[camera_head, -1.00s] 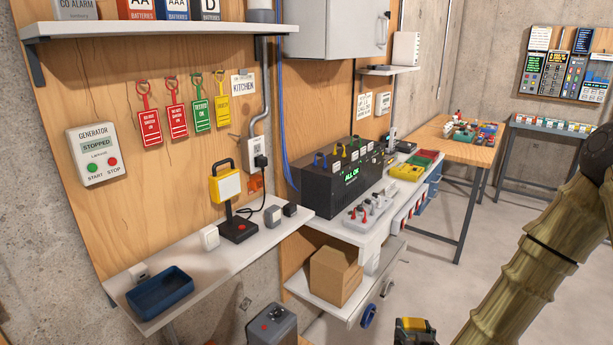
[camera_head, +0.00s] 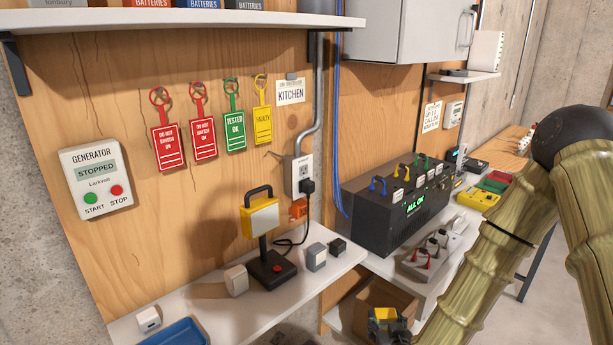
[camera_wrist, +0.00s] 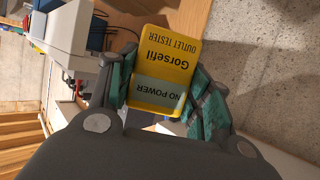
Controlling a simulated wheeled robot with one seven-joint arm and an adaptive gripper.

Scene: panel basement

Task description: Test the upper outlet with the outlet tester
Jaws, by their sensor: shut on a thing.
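A yellow outlet tester (camera_wrist: 165,62) is held between the teal finger pads of my gripper (camera_wrist: 163,92) in the wrist view. Its label reads upside down "Gorsefil OUTLET TESTER" and its display reads "NO POWER". In the head view the tester (camera_head: 384,314) shows at the bottom edge, below and right of the outlet and well apart from it. The white wall outlet plate (camera_head: 293,172) is under the "KITCHEN" card. A black plug (camera_head: 307,187) sits in its lower part; the upper part shows a small dark pattern, too small to read.
A shelf below the outlet bears a yellow work lamp (camera_head: 262,220), a white block (camera_head: 236,280), small plugs (camera_head: 316,256) and a blue tray (camera_head: 178,333). Tags (camera_head: 235,130) hang left of the outlet. A black power unit (camera_head: 405,205) stands on the right bench. A shelf overhangs above.

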